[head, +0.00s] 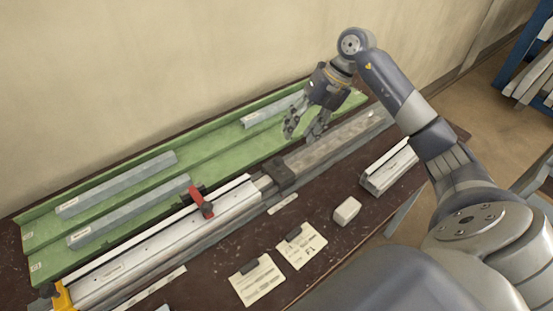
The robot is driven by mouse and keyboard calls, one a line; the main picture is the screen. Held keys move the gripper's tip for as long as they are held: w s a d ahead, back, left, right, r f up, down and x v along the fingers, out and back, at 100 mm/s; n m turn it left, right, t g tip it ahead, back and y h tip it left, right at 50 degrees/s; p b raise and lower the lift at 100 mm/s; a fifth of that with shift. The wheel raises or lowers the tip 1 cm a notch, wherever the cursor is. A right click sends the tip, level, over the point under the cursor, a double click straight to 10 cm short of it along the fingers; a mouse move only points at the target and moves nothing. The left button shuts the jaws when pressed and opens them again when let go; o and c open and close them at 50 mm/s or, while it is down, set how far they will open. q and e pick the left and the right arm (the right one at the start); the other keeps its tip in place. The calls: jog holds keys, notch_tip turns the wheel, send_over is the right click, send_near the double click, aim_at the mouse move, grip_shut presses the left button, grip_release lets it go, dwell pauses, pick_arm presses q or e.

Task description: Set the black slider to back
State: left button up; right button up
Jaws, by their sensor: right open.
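The black slider (281,173) sits on the long metal rail (160,246) near the middle of the bench, where the bright section meets a duller grey section (335,140). My right gripper (302,137) is open and empty, pointing down, above and slightly right of the black slider in the picture. It looks apart from the slider, over the border between the rail and the green tray. My left gripper is not in view.
A red lever (202,204) and a yellow part (63,297) are on the rail. The green tray (140,207) behind holds several grey bars. A white block (347,211), two clipped notes (301,247) and a metal profile piece (388,168) lie in front on the brown bench.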

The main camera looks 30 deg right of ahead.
aim_at(281, 158)
jog(key=p+x, duration=0.2)
jog(key=x, duration=0.7)
jog(key=shift+w+a+f+p, duration=0.15)
jog(key=shift+a+f+p, duration=0.05)
jog(key=shift+f+p, duration=0.15)
jog(key=shift+a+f, duration=0.2)
jog(key=shift+f, duration=0.35)
grip_shut()
